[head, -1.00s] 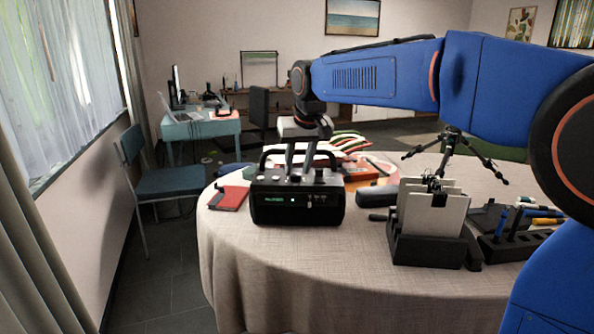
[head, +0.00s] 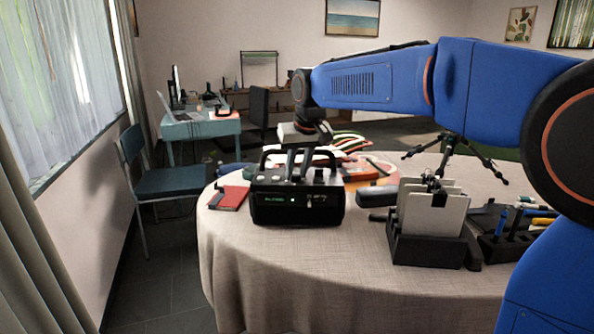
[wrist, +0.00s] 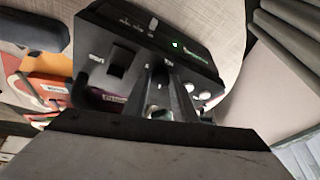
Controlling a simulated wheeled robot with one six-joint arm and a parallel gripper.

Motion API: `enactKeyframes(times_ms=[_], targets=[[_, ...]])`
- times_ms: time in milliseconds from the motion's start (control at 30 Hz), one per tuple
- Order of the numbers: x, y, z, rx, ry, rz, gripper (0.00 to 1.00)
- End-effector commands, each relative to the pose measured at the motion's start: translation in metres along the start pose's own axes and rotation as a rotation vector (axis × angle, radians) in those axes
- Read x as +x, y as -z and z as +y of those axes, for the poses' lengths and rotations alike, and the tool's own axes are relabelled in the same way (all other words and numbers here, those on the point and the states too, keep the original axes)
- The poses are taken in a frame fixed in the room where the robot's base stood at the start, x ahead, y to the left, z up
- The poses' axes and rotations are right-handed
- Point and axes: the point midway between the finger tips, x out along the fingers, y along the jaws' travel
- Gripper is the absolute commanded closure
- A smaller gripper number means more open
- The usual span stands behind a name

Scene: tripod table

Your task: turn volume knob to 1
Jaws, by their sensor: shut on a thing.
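The black radio-like device (head: 298,207) with a carrying handle stands on the round table, its front showing a small lit green display. In the wrist view the device (wrist: 205,62) fills the upper middle, seen from above. My gripper (head: 296,174) reaches down to its top panel. In the wrist view my gripper (wrist: 165,90) is shut on the volume knob, which the fingers mostly hide, so its pointer and setting cannot be read. A separate dark square control (wrist: 119,62) and pale round buttons (wrist: 205,95) sit on either side of the fingers.
A red notebook (head: 229,198) lies left of the device. A dark case (head: 377,195) and a file holder (head: 425,251) with pale cards stand to the right. A small tripod (head: 448,150) is behind. The table's front cloth (head: 300,255) is clear.

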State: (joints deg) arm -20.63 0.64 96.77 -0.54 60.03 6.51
Motion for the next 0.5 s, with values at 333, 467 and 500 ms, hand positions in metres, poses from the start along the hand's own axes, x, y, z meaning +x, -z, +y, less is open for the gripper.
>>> enactKeyframes(times_ms=[333, 467, 500], targets=[[0.0000, 0.0011, 0.0034, -0.197, 0.082, -0.006, 0.98], [0.0001, 0.0016, 0.0043, -0.294, 0.123, -0.010, 0.98], [0.0002, 0.0017, 0.0045, -0.324, 0.135, -0.011, 0.98]])
